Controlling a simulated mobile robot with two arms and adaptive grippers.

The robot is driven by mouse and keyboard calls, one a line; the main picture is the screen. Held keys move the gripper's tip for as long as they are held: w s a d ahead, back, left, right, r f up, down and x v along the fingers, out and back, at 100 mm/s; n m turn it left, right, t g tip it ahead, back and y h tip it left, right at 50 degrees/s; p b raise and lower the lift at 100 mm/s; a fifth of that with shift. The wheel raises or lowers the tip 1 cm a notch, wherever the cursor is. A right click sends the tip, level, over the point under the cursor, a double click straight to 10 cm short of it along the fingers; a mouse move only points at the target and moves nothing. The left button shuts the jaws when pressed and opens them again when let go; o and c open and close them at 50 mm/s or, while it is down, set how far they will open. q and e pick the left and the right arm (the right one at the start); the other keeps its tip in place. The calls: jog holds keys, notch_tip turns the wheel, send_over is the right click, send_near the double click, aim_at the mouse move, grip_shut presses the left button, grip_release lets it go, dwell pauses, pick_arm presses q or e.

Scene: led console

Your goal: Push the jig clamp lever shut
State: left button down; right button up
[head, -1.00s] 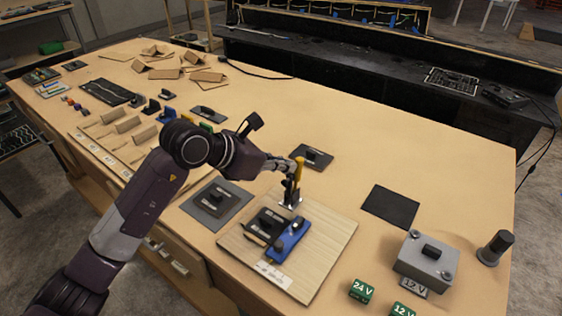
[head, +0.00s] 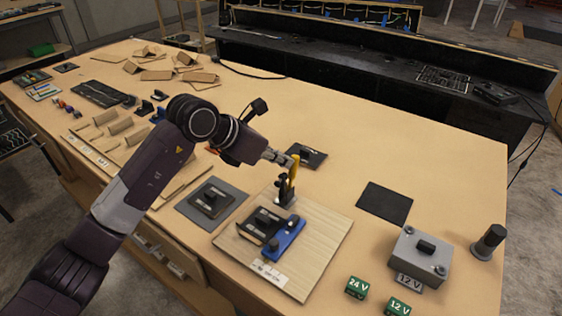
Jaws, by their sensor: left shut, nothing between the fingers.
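The jig clamp, with a yellow lever (head: 293,170) standing nearly upright on a dark metal base (head: 285,198), sits at the back edge of the light wooden jig board (head: 322,238). A blue block (head: 287,240) and a black holder (head: 258,226) are on the board in front of it. My left gripper (head: 288,160) is shut and empty, its tips at the upper left side of the lever. I cannot tell whether they touch it. My right gripper is not in view.
A dark pad with a black part (head: 306,156) lies behind the clamp. A grey pad (head: 211,204) lies left of the board, and an empty black pad (head: 385,203) right of it. A grey box (head: 421,257) stands at the right. The table's back right is clear.

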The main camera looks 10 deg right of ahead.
pick_arm(q)
jog(key=shift+w+d+f+b, duration=0.75)
jog(key=shift+w+d+b, duration=0.4)
jog(key=shift+b, duration=0.45)
jog(key=shift+w+d+f+b, duration=0.8)
jog(key=shift+w+d+b, duration=0.3)
jog(key=shift+b, duration=0.55)
jog(key=shift+w+d+f+b, duration=0.75)
jog(key=shift+w+d+b, duration=0.4)
jog(key=shift+b, duration=0.45)
